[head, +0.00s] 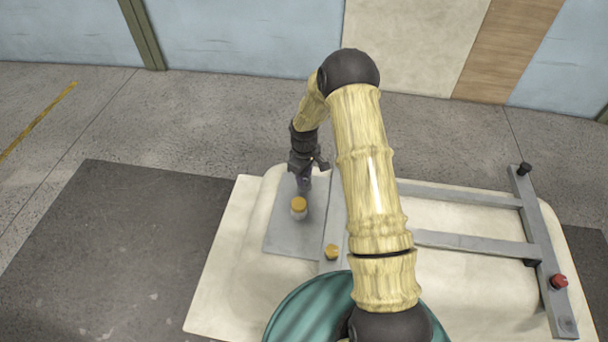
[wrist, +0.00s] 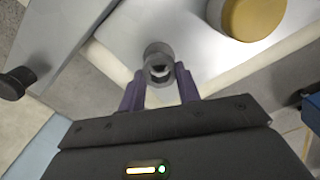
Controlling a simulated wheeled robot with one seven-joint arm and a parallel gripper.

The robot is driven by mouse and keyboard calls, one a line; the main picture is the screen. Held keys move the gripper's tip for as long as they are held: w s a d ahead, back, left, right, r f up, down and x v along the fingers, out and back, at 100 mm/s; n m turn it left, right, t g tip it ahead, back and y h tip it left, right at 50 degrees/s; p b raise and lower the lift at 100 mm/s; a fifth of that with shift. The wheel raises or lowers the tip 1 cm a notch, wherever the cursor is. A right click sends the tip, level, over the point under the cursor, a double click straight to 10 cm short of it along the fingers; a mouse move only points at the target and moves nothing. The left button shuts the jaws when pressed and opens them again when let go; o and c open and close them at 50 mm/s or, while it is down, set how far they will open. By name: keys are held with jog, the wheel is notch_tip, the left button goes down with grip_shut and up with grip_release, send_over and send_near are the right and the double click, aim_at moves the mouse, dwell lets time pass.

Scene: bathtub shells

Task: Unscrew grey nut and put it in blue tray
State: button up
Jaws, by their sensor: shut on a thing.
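The grey nut (wrist: 158,60) is a small grey cylinder with a dark opening, seen in the wrist view between the fingertips of my gripper (wrist: 160,82). The purple fingers are shut on it from both sides. I cannot tell whether it is still on a thread. In the head view my gripper (head: 304,182) points down at the left part of the grey plate (head: 285,240), and the nut is too small to make out there. A dark blue edge (wrist: 312,106), possibly the blue tray, shows at the right border of the wrist view. The tray is not visible in the head view.
A yellow-capped post (head: 299,207) stands close to my gripper; a yellow cap (wrist: 254,16) shows in the wrist view. Another yellow knob (head: 332,252) is nearer. Grey bars (head: 470,243) with black (head: 524,169) and red (head: 559,281) knobs lie right on the cream shell (head: 222,275).

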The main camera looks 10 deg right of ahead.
jog(key=shift+r+p, duration=0.75)
jog(key=shift+r, duration=0.5)
